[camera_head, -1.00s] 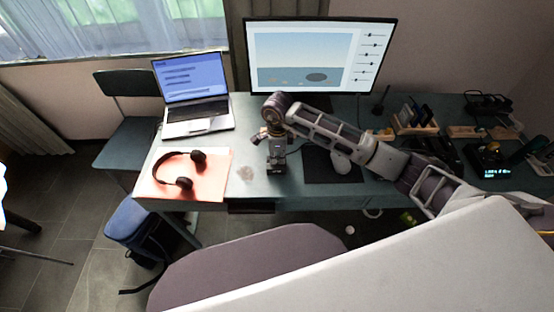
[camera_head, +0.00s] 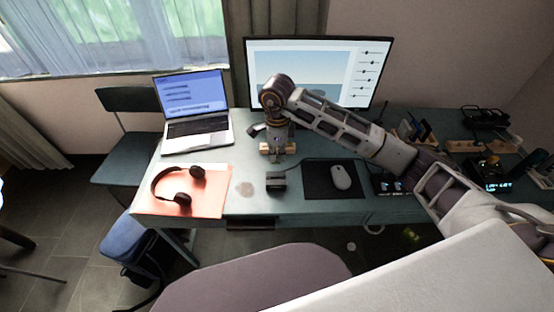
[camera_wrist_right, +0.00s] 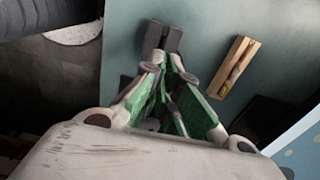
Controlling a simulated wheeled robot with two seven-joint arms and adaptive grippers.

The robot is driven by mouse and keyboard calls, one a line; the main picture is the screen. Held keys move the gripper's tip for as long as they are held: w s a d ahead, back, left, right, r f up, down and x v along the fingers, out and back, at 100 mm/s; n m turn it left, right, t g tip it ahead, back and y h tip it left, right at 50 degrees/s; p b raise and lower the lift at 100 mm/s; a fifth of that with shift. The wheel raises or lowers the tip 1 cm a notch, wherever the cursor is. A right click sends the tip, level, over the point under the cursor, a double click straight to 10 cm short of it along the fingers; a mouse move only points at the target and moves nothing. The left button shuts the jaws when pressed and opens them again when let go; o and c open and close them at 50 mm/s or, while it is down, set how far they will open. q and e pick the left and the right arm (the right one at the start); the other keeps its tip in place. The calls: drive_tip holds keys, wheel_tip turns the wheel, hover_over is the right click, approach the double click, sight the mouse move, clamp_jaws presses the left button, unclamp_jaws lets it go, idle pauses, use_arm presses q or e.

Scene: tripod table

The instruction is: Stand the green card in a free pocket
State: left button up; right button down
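My right gripper (camera_head: 277,140) points down over the middle of the desk. In the right wrist view its green-sided fingers (camera_wrist_right: 168,66) converge toward their tips; I cannot tell whether they are shut or hold anything thin. A small wooden block with a slot (camera_wrist_right: 235,68) lies right of the fingertips, apart from them; in the head view a wooden block (camera_head: 290,149) shows partly behind the gripper. A wooden rack with upright cards (camera_head: 424,130) is at the right, partly hidden by my arm. I cannot clearly make out the green card. My left gripper is not in view.
A dark block (camera_head: 277,183) stands near the front edge; a grey block (camera_wrist_right: 160,40) shows beyond the fingertips. A mouse (camera_head: 341,177) lies on a black mat (camera_head: 318,182). The monitor (camera_head: 360,75), laptop (camera_head: 198,128) and headphones (camera_head: 178,192) surround the work area.

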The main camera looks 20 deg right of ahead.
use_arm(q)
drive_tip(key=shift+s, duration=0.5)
use_arm(e)
drive_tip(key=shift+r, duration=0.1)
drive_tip(key=shift+s, duration=0.1)
